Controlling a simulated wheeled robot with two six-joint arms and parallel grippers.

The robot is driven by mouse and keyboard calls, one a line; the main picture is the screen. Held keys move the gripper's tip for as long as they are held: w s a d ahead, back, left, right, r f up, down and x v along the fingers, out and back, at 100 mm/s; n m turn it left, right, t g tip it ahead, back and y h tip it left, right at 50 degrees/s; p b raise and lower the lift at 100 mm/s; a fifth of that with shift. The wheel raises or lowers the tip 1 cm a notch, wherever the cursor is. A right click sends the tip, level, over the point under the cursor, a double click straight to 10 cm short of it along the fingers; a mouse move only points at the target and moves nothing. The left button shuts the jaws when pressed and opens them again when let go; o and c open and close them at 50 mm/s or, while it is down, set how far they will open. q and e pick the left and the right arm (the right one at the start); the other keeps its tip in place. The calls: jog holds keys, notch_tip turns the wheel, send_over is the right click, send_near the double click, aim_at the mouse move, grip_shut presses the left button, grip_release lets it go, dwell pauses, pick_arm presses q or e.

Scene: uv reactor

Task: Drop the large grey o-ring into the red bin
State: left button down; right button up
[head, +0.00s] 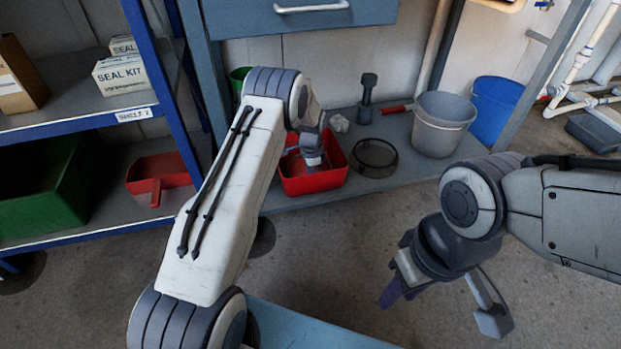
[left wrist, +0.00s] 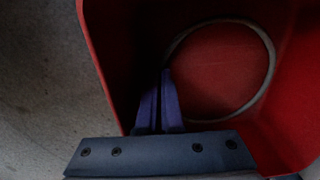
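The red bin (head: 328,181) stands on the low grey shelf in the middle of the head view. My left gripper (head: 312,160) reaches down into it. In the left wrist view the bin's red wall (left wrist: 108,50) surrounds the gripper. The large grey o-ring (left wrist: 272,62) shows there as a thin ring inside the bin's outline, above or on its floor. My left fingers (left wrist: 164,78) are close together, with their tips at the ring's left edge, and appear shut on it. My right gripper (head: 445,300) is open and empty over the floor at right.
A dark round dish (head: 374,170), a grey bucket (head: 439,137) and a blue bucket (head: 495,105) stand right of the bin. A blue shelf post (head: 165,85) and a drawer (head: 310,22) border the left arm's space. A red dustpan (head: 158,172) lies left.

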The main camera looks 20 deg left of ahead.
pick_arm(q)
jog(key=c, duration=1.3)
grip_release()
jog(key=shift+c, duration=0.2)
